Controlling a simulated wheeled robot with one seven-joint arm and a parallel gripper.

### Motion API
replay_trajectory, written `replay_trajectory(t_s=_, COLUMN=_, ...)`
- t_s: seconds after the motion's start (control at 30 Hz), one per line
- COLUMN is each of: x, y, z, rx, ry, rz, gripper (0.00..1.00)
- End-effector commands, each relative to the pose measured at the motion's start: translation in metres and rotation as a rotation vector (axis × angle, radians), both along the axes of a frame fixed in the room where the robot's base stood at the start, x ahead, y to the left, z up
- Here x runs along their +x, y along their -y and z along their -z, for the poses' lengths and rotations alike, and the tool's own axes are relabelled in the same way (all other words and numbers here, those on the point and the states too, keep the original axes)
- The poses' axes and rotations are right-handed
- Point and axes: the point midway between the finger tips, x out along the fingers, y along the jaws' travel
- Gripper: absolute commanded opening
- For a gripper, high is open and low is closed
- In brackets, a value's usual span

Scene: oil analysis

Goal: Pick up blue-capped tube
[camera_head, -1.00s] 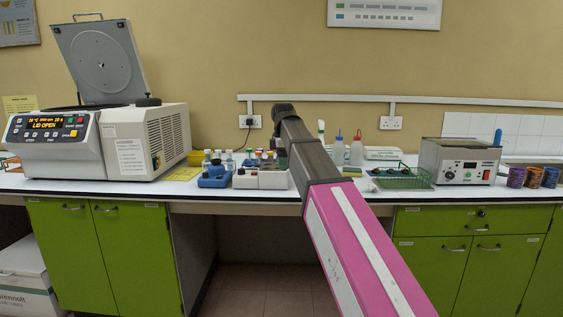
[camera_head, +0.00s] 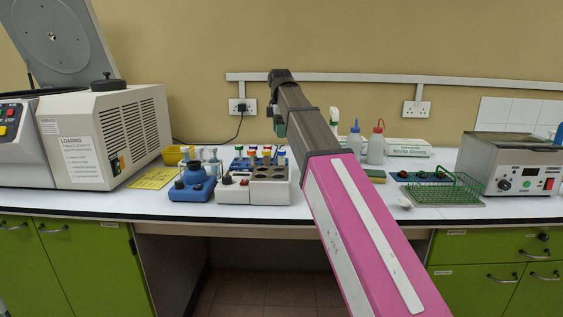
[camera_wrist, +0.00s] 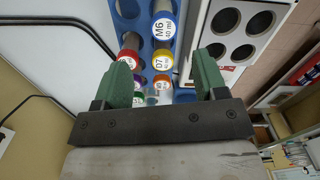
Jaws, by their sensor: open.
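The blue-capped tube (camera_wrist: 163,27), labelled M6 40 ml, stands in a blue rack (camera_wrist: 127,8) in the wrist view, just beyond my fingers. My gripper (camera_wrist: 161,62) is open, its two green fingers spread over the rack. Orange, green and purple caps show lower down, partly hidden by the gripper. In the head view my arm reaches over the bench to the right of the colored caps (camera_head: 253,151), and its end partly covers that area.
A grey-white block with round wells (camera_head: 269,185) and a blue device (camera_head: 192,185) stand in front of the rack. A centrifuge (camera_head: 105,130) with raised lid is at left. Wash bottles (camera_head: 375,147), a green wire basket (camera_head: 440,190) and a heater box (camera_head: 510,165) are at right.

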Motion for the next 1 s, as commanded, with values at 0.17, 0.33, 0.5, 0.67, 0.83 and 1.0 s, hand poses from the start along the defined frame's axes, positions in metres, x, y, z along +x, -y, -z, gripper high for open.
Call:
replay_trajectory(t_s=0.17, x=-0.001, y=0.000, z=0.014, rx=0.000, ry=-0.001, rz=0.000, gripper=0.65)
replay_trajectory(t_s=0.33, x=-0.002, y=0.001, z=0.039, rx=0.000, ry=-0.002, rz=0.000, gripper=0.65)
replay_trajectory(t_s=0.5, x=-0.001, y=0.001, z=0.055, rx=0.000, ry=0.000, rz=0.000, gripper=0.65)
replay_trajectory(t_s=0.67, x=-0.003, y=0.002, z=0.065, rx=0.000, ry=0.000, rz=0.001, gripper=0.65)
replay_trajectory(t_s=0.83, x=-0.008, y=0.007, z=0.087, rx=0.000, ry=-0.001, rz=0.001, gripper=0.65)
replay_trajectory(t_s=1.0, x=-0.006, y=0.006, z=0.106, rx=0.000, ry=-0.001, rz=0.000, gripper=0.65)
